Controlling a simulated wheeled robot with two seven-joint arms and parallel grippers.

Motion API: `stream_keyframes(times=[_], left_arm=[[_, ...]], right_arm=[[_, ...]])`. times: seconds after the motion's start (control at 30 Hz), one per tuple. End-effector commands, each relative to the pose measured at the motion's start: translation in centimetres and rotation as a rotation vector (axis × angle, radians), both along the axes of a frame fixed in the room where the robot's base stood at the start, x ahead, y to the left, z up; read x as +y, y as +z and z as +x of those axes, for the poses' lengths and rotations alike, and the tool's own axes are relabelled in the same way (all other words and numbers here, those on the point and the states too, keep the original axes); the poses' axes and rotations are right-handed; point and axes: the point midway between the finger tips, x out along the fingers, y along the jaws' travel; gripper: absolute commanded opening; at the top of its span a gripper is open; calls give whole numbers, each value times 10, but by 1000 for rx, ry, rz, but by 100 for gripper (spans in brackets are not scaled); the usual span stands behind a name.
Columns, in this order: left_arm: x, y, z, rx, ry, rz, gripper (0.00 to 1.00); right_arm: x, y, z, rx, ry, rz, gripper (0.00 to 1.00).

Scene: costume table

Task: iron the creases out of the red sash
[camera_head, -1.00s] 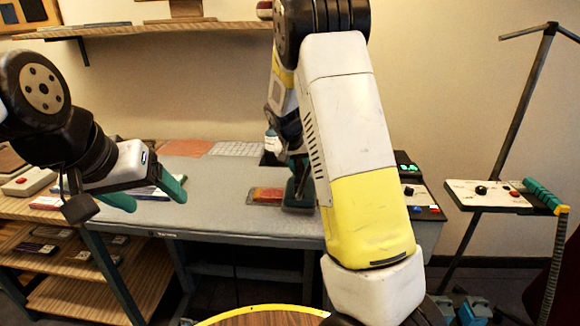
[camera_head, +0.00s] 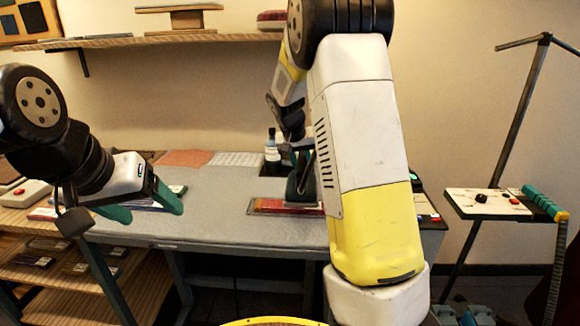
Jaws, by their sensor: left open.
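The red sash (camera_head: 283,208) lies as a flat strip near the front of the grey-topped table (camera_head: 205,215). Its right end is hidden behind my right arm. My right gripper (camera_head: 299,172) is above the sash, mostly hidden by my own arm. A dark green shape shows there, low over the strip; I cannot tell whether it is fingers or an iron, or whether the jaws are shut. My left gripper (camera_head: 148,207) is open and empty, with teal fingers, in front of the table's left end, away from the sash.
A bottle (camera_head: 272,152) stands at the back of the table, beside a pale grid sheet (camera_head: 237,159) and an orange sheet (camera_head: 184,158). A wooden shelf unit (camera_head: 40,245) is on the left. A stand with a small panel (camera_head: 505,203) is on the right. The table's middle is clear.

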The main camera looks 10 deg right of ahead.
Motion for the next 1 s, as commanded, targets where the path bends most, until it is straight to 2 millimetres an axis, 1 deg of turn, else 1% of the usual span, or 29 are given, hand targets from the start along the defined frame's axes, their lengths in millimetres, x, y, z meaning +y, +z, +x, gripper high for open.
stream_keyframes(times=[0.03,0.43,1.0], left_arm=[[0,0,0,0,0,0,74],[0,0,0,0,0,0,74],[0,0,0,0,0,0,74]], right_arm=[[-1,4,1,-6,0,1,0],[-6,21,-1,-4,0,0,0],[-7,22,-1,-3,0,0,0]])
